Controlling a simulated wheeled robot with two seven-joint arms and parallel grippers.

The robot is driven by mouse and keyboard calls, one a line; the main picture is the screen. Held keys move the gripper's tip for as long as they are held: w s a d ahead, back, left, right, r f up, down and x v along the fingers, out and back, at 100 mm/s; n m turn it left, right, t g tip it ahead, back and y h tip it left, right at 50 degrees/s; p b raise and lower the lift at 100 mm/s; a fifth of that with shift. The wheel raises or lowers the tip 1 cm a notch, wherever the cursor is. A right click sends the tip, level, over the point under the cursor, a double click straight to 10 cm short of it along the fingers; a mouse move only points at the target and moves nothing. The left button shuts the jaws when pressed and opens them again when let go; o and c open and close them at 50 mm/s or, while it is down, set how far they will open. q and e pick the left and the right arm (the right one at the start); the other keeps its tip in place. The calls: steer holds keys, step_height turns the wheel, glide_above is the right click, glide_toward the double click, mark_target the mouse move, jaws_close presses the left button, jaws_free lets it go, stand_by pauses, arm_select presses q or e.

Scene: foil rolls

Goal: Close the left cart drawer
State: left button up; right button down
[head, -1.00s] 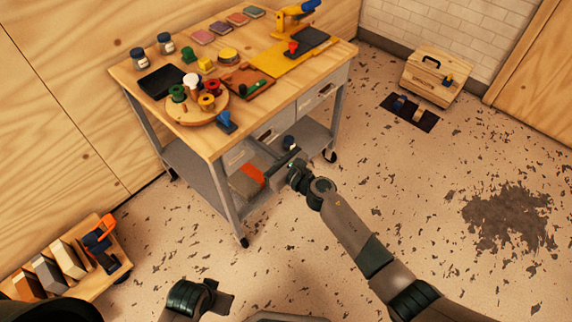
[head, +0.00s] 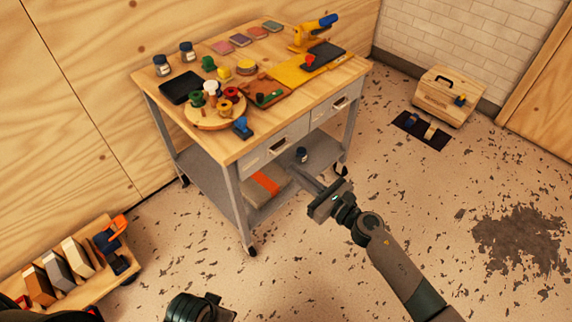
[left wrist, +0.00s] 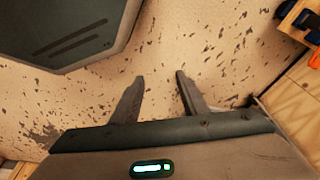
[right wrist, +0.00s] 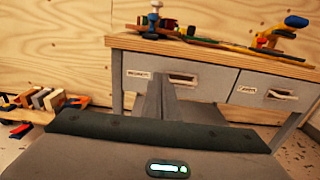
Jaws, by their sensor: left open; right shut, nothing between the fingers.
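The left cart drawer (head: 272,147) is a grey front with a dark-edged handle under the wooden top of the cart (head: 222,150). In the right wrist view the left drawer (right wrist: 205,84) looks flush with the drawer beside it, with a small label on its left. My right gripper (head: 300,176) is shut and empty. It is in front of the cart, below and apart from the drawer front; its fingers (right wrist: 160,80) overlap the drawer in the right wrist view. My left gripper (left wrist: 160,76) is open and empty over the floor, away from the cart.
The right drawer (head: 335,100) looks shut. Stamps, spools and jars stand on the cart top. A lower shelf (head: 205,187) holds a box with an orange band (head: 264,183). A low wooden rack (head: 75,270) is at left, a wooden case (head: 446,97) at the back right.

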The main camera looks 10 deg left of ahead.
arm_select(q)
steer(key=shift+d+r, duration=0.1)
steer(key=shift+r, duration=0.45)
arm_select(e)
steer(key=shift+v, duration=1.45)
arm_select(q)
steer(key=shift+s+f, duration=0.15)
steer(key=shift+s, duration=0.05)
